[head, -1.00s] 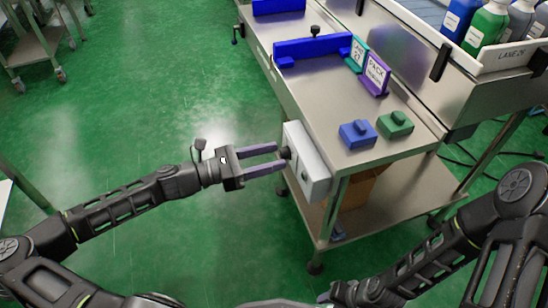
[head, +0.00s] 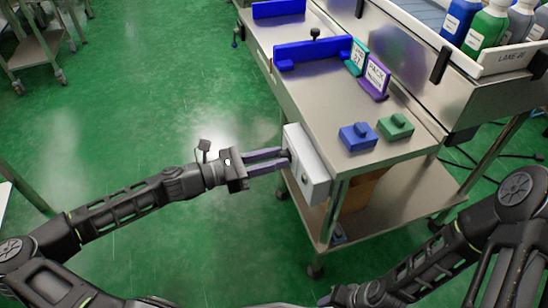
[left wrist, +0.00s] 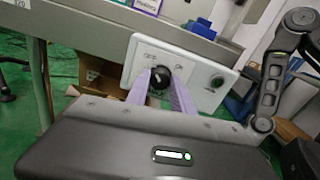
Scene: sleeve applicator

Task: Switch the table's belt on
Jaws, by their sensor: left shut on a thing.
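A pale control box (head: 308,168) is fixed to the near left side of the steel table (head: 345,105). In the left wrist view the box face (left wrist: 190,62) carries a black rotary knob (left wrist: 160,80) between small printed labels, and a green round button (left wrist: 216,81) to its right. My left gripper (head: 284,158) reaches the box with its purple fingers shut on the knob, one finger on each side. The fingers partly hide the knob. My right gripper (head: 330,298) is partly visible at the bottom edge, away from the box; its fingers are not clear.
On the table top are a blue block (head: 358,136), a green block (head: 396,126), a blue fixture (head: 312,50) and upright teal (head: 357,56) and purple (head: 375,77) signs. A lane with bottles (head: 488,20) stands behind. A brown box (head: 362,190) is on the lower shelf.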

